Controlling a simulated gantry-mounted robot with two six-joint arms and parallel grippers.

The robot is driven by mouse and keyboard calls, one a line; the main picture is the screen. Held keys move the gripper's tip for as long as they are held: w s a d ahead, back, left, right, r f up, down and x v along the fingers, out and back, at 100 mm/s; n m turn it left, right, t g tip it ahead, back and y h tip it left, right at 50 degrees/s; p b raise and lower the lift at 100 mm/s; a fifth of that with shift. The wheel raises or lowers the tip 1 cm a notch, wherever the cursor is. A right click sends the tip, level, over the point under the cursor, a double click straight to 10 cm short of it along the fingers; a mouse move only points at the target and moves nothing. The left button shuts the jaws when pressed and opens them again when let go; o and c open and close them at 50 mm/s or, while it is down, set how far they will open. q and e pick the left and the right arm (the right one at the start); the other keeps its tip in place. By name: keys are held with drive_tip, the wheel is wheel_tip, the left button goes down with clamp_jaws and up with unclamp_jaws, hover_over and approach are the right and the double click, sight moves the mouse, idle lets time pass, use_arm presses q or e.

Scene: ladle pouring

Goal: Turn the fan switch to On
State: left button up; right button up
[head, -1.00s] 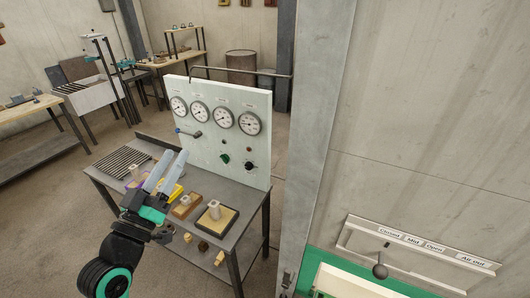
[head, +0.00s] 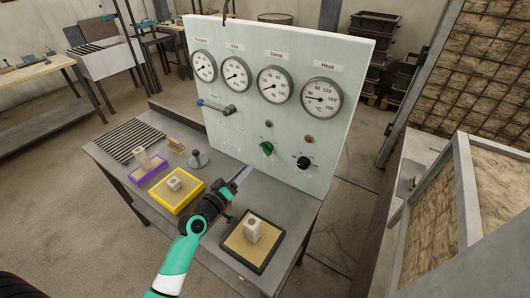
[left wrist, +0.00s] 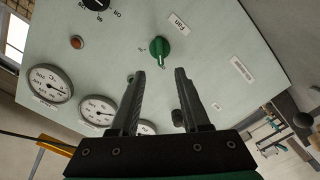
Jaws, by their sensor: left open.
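The fan switch is a green knob (head: 266,149) low on the pale control panel (head: 225,125). It also shows in the left wrist view (left wrist: 159,48), beside a "Fan" label (left wrist: 179,23). My left gripper (head: 243,173) is in front of the panel, a little left of and below the knob in the head view. In the left wrist view its two open fingers (left wrist: 160,72) are empty, and the knob shows beyond the gap between their tips, apart from them. My right gripper is not in view.
A black knob (head: 303,163) sits right of the green one. Several gauges line the panel top, and a blue-tipped lever (head: 216,107) sticks out at left. Below, the table (head: 222,266) carries a yellow-rimmed tray (head: 160,202), a purple-rimmed tray (head: 140,180) and a dark-rimmed tray (head: 229,256).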

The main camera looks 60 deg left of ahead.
sight(263, 150)
use_arm(q)
drive_tip(key=b+x, duration=0.2)
drive_tip(key=x, duration=0.8)
drive_tip(key=shift+w+a, duration=0.2)
drive_tip(key=shift+a, duration=0.05)
drive_tip(key=shift+r, duration=0.1)
drive_tip(key=shift+c, duration=0.2)
clamp_jaws()
